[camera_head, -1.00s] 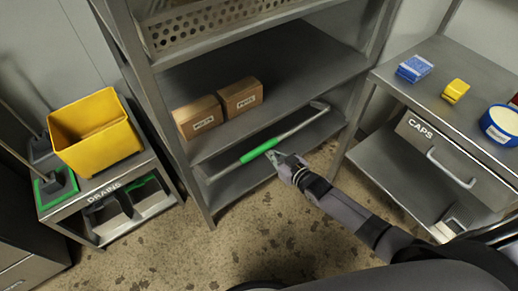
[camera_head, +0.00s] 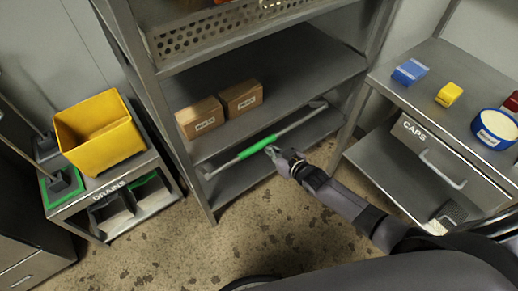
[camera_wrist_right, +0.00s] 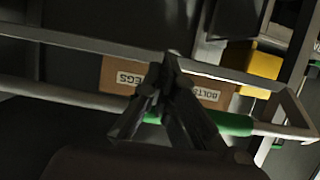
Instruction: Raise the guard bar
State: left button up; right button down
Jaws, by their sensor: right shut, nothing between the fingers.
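The guard bar (camera_head: 290,129) is a thin grey bar with a green grip (camera_head: 257,147), running across the front of the grey shelf unit at its lower level. Its two ends bend back towards the shelf. My right gripper (camera_head: 271,151) is shut and empty, at the near side of the green grip, close to its right end. In the right wrist view the closed fingers (camera_wrist_right: 170,62) cross in front of the bar and hide part of the green grip (camera_wrist_right: 232,123). I cannot tell whether they touch it. My left gripper is not in view.
Two cardboard boxes (camera_head: 240,98) stand on the shelf above the bar. A perforated tray (camera_head: 225,25) is higher up. A yellow bin (camera_head: 98,130) stands on the left cart. The caps table (camera_head: 460,85) is at right. Speckled floor (camera_head: 200,245) is open in front.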

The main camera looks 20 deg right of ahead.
jog(key=shift+r, duration=0.15)
jog(key=p, duration=0.1)
jog(key=r+p, duration=0.1)
jog(key=shift+w+a+r+g+p, duration=0.1)
jog(key=shift+w+r+g+p, duration=0.1)
jog(key=shift+w+g+p, duration=0.2)
jog(key=shift+w+r+g+p, duration=0.15)
jog(key=shift+r+g+p, duration=0.15)
jog(key=shift+p, duration=0.35)
jog(key=shift+a+f+h, duration=0.1)
jog(key=shift+h, duration=0.2)
